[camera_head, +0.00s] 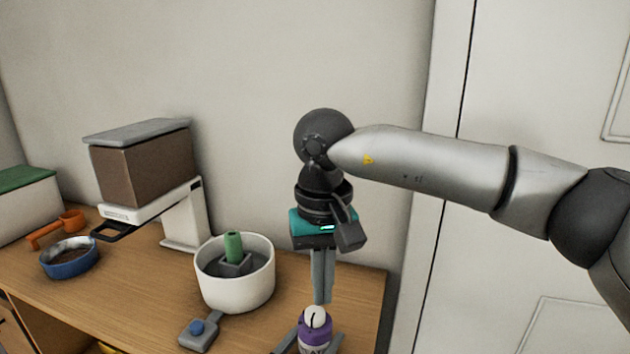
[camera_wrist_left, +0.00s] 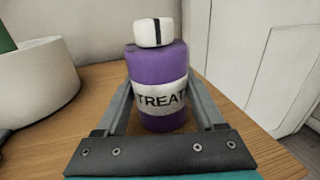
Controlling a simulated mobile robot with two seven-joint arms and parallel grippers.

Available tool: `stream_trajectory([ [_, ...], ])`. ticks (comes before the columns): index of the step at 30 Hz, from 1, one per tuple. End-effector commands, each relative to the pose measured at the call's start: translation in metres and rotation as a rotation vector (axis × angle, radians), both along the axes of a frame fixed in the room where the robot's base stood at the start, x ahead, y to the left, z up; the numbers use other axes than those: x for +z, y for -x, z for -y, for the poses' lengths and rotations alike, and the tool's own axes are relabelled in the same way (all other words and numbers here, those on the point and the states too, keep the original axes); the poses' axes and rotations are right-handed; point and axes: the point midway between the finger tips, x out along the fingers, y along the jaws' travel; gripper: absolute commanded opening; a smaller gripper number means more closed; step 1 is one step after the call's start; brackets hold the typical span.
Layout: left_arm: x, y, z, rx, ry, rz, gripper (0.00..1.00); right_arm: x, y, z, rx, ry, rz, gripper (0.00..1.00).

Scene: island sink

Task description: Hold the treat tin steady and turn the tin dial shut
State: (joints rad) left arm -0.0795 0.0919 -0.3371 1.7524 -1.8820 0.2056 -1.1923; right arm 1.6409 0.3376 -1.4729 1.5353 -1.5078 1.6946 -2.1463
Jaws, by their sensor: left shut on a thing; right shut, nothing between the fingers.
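The treat tin (camera_head: 313,339) is purple with a white band lettered "TREAT" and stands upright at the front right of the wooden counter. It also shows in the left wrist view (camera_wrist_left: 157,72). Its white dial (camera_wrist_left: 153,32) sits on top with a dark line across it; the dial also shows in the head view (camera_head: 315,318). My left gripper (camera_wrist_left: 160,110) is shut on the tin's body, one finger on each side. My right gripper (camera_head: 322,298) points down, shut and empty, with its tips close above or behind the dial. It does not show in the left wrist view.
A white bowl (camera_head: 236,291) with a green-handled item (camera_head: 233,246) inside stands left of the tin. Before it lies a grey piece with a blue button (camera_head: 197,328). Farther left are a dispenser (camera_head: 145,168), a blue bowl (camera_head: 68,262) and an orange scoop (camera_head: 55,230). The counter's right edge is near.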

Motion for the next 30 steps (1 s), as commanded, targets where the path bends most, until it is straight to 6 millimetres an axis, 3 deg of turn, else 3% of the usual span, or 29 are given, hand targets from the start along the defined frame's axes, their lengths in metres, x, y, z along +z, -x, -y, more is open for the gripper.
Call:
stream_trajectory([
  [5,-0.001,0.0,-0.001,0.001,-0.001,0.0,0.07,0.0,0.0,0.0,0.0,0.0,0.0,0.0],
  [6,-0.001,0.0,-0.001,0.002,-0.001,0.0,0.72,0.0,0.0,0.0,0.0,0.0,0.0,0.0],
  [13,0.0,0.0,-0.001,0.001,-0.001,0.0,0.98,0.0,0.0,0.0,0.0,0.0,-0.001,0.0],
  [23,-0.001,0.003,-0.002,0.001,-0.001,0.0,1.0,-0.001,0.0,0.0,0.0,0.0,-0.001,0.0],
  [30,-0.002,0.032,-0.02,0.0,-0.005,-0.002,1.0,0.0,0.0,0.0,0.0,0.0,-0.001,0.0],
])
